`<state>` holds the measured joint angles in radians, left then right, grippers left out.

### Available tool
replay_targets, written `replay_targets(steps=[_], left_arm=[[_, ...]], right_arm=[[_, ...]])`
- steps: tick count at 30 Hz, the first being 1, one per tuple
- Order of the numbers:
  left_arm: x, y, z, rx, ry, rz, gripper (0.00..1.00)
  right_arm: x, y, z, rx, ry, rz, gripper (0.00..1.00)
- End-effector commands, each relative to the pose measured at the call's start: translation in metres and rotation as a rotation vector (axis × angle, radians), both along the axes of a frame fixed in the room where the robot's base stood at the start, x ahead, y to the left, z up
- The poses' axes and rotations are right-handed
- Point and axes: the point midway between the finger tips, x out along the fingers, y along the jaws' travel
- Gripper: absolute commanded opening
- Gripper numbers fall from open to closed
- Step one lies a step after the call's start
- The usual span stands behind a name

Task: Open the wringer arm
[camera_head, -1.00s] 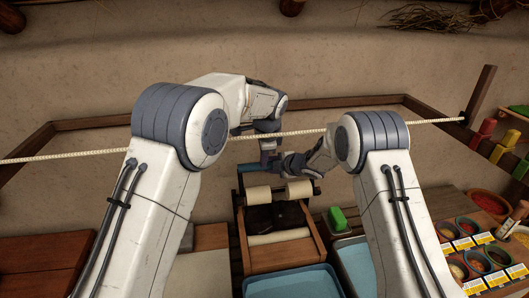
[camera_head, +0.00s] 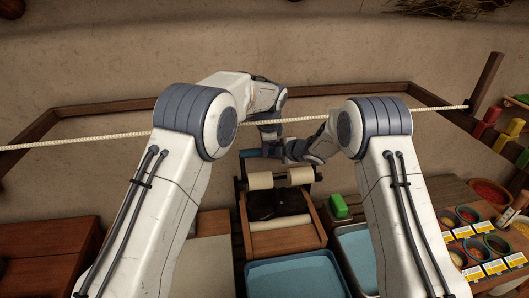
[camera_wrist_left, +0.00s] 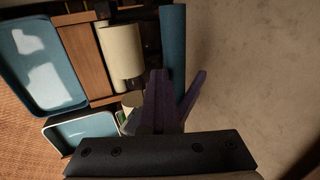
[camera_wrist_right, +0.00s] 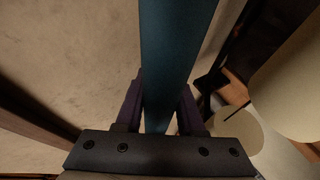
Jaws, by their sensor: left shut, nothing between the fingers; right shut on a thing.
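The wringer is a wooden frame (camera_head: 241,232) with cream rollers (camera_head: 260,180) and a dark piece lying between them. Its blue bar (camera_head: 249,153), which looks like the wringer arm, runs along the far end and shows large in the right wrist view (camera_wrist_right: 177,45). My right gripper (camera_wrist_right: 160,88) is shut on the blue bar, one finger on each side. My left gripper (camera_wrist_left: 178,74) is shut and empty, its fingers close beside or over the blue bar (camera_wrist_left: 173,45); contact cannot be told. In the head view both grippers are small and partly hidden by my arms.
A blue basin (camera_head: 292,276) stands in front of the wringer, with another basin (camera_head: 357,255) to its right. A green block (camera_head: 338,207) lies near it. Spice bowls (camera_head: 477,251) stand at the right. A rope (camera_head: 75,141) crosses the view; a mud wall (camera_head: 330,50) rises behind.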

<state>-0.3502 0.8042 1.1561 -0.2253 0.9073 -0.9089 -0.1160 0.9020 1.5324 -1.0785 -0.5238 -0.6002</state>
Motion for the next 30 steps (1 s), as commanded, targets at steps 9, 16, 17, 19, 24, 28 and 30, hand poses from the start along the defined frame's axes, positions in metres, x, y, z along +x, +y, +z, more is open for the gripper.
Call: replay_targets(steps=[9,16,17,19,24,28,30], left_arm=[[0.012,0.006,-0.001,0.001,-0.031,0.001,0.00],[0.010,0.007,-0.002,0.002,-0.026,0.002,0.00],[0.010,0.007,-0.003,0.002,-0.025,0.002,0.00],[0.009,0.007,-0.003,0.003,-0.023,0.002,0.00],[0.008,0.007,-0.004,0.003,-0.020,0.003,0.00],[0.008,0.007,-0.004,0.004,-0.019,0.002,0.00],[0.008,0.007,-0.004,0.004,-0.018,0.002,0.00]], right_arm=[[-0.008,0.001,-0.012,-0.008,0.021,0.011,0.52],[-0.007,0.001,-0.011,-0.008,0.019,0.010,0.67],[-0.007,0.001,-0.010,-0.008,0.018,0.009,0.67],[-0.006,0.001,-0.010,-0.008,0.018,0.009,0.67],[-0.007,0.000,-0.008,-0.007,0.017,0.007,0.67],[-0.015,-0.007,0.000,-0.005,0.016,0.006,0.67],[-0.023,-0.014,0.006,-0.005,0.016,0.005,0.67]])
